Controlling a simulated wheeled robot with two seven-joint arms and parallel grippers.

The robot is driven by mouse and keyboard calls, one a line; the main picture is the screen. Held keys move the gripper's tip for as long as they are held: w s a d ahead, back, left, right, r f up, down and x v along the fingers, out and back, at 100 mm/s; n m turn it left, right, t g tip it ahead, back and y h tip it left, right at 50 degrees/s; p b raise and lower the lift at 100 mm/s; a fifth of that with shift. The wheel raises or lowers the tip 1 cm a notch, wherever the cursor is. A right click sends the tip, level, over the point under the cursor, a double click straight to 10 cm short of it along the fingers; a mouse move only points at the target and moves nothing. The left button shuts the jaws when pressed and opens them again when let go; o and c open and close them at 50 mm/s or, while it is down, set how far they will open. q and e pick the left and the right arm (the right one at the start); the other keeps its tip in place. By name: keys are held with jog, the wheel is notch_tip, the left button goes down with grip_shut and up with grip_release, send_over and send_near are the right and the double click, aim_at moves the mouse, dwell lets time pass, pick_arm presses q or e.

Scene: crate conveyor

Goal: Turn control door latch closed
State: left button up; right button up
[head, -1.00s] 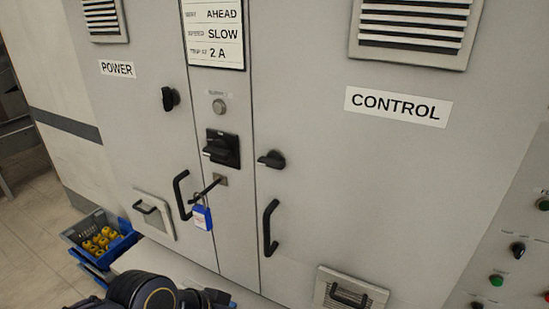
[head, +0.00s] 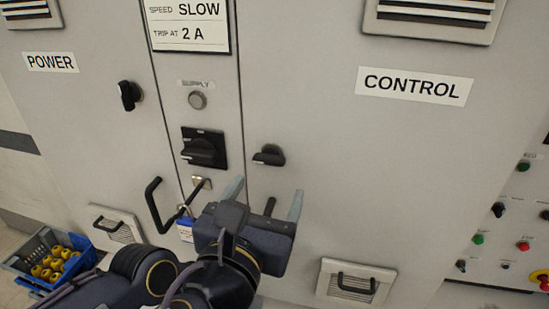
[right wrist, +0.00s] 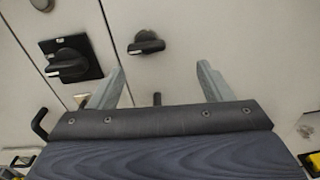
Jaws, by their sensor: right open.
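The control door latch (head: 268,156) is a black knob with its handle pointing left, roughly horizontal, on the door labelled CONTROL (head: 414,86). It also shows in the right wrist view (right wrist: 146,43), beyond the fingers. My right gripper (head: 265,196) is open and empty, below the latch and apart from it. Its two grey fingers spread to either side in the right wrist view (right wrist: 160,82). The control door's black handle (head: 269,206) shows between the fingers and is mostly hidden by my gripper. My left gripper is not in view.
A black supply switch (head: 204,148) sits left of the latch, with a blue padlock (head: 185,230) hanging below it. The power door has a black knob (head: 129,96) and handle (head: 153,205). A button panel (head: 510,215) stands at the right, a blue crate (head: 48,260) at lower left.

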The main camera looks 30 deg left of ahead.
aim_at(267, 163)
jog(key=shift+n+t+y, duration=0.3)
jog(key=shift+n, duration=0.1)
jog(key=w+a, duration=0.1)
jog(key=w+a+p, duration=0.1)
jog(key=w, duration=0.1)
jog(key=w+a+p, duration=0.1)
jog(key=w, duration=0.1)
jog(key=shift+w+r, duration=0.2)
jog(key=shift+r, duration=0.15)
jog(key=shift+w+a+f, duration=0.1)
jog(key=shift+w, duration=0.4)
jog(key=shift+c, duration=0.2)
jog(key=c, duration=0.9)
jog(key=shift+c, duration=0.2)
